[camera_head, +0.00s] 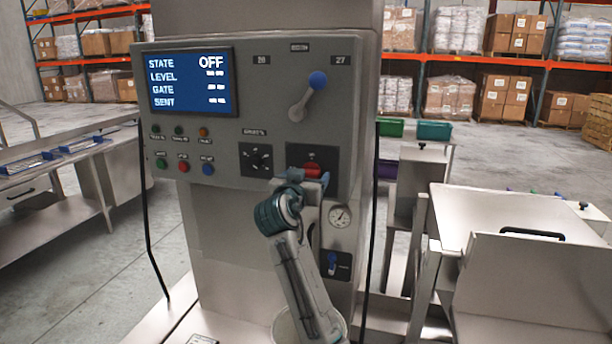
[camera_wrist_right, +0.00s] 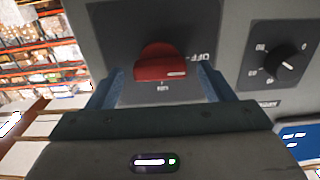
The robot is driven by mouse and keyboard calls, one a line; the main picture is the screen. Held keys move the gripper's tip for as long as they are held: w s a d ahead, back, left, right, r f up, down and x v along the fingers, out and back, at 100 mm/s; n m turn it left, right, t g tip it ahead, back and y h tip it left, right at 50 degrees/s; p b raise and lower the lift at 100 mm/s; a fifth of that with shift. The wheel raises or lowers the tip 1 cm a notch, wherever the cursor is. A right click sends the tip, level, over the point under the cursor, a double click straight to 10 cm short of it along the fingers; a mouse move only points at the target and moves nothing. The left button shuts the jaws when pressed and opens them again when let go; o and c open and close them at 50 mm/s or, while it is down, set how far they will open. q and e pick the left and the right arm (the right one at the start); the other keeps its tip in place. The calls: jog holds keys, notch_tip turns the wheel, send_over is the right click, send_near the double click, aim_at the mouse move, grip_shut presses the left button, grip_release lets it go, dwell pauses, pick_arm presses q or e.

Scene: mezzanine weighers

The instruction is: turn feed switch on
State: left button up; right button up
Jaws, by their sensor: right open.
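The red rotary switch (camera_head: 312,171) sits on a dark plate low on the right of the grey control panel (camera_head: 262,95). In the right wrist view the red knob (camera_wrist_right: 160,62) has a white mark near its right end, and upside-down lettering that looks like OFF stands to its right. My right gripper (camera_head: 308,183) is open in front of the switch. In the wrist view its two blue fingers (camera_wrist_right: 160,82) stand apart left and right of the knob, with gaps on both sides. The display (camera_head: 189,80) reads STATE OFF. My left gripper is not in view.
A black dial (camera_head: 257,158) is left of the switch, and a blue-tipped lever (camera_head: 308,96) is above it. Small coloured buttons (camera_head: 182,166) sit under the display. A round gauge (camera_head: 340,216) and a small blue switch (camera_head: 332,262) are below, close to my arm.

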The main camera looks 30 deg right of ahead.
jog(key=shift+c, duration=0.2)
jog(key=c, duration=0.9)
pick_arm(q)
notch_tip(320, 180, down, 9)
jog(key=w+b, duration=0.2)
jog(key=b, duration=0.8)
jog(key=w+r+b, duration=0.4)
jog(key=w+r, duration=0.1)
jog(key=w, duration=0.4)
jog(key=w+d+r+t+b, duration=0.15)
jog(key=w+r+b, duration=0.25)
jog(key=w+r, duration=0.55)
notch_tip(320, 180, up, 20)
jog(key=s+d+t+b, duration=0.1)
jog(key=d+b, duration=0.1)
jog(key=b, duration=0.3)
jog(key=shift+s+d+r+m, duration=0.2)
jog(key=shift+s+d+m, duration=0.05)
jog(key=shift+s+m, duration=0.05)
pick_arm(e)
jog(key=m, duration=1.8)
jog(key=shift+f, duration=0.15)
jog(key=shift+c, duration=0.2)
